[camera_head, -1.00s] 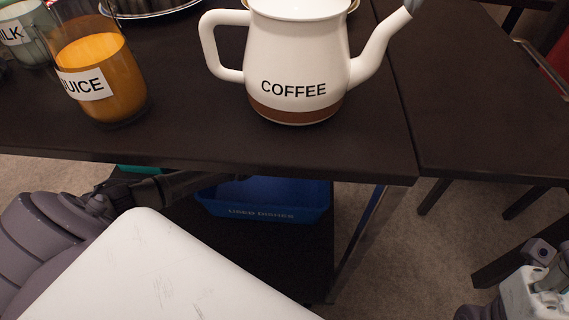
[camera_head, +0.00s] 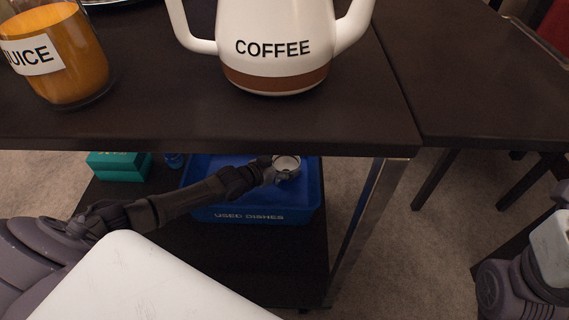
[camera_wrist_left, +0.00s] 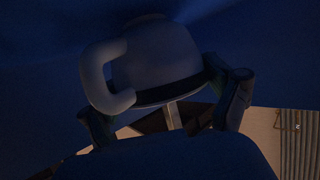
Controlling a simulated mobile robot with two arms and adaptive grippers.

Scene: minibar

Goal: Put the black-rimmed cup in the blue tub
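The black-rimmed cup (camera_head: 287,163) is inside the blue tub (camera_head: 309,194), near its back right part, with its white inside facing up. My left gripper (camera_head: 284,174) reaches over the tub from the left, with its fingers around the cup. In the left wrist view the cup (camera_wrist_left: 160,60) is dim, its dark rim towards the camera and its handle at the left. The fingers (camera_wrist_left: 165,105) stand on both sides of it and seem shut on it; the left contact is hard to see. The cup's base is hidden in the head view. My right gripper is not clearly in view.
The tub sits on a lower shelf under the dark tabletop (camera_head: 190,118). A coffee pot (camera_head: 275,35) and a juice jug (camera_head: 60,60) stand above. A green box (camera_head: 118,168) is left of the tub. A metal leg (camera_head: 370,215) stands to its right.

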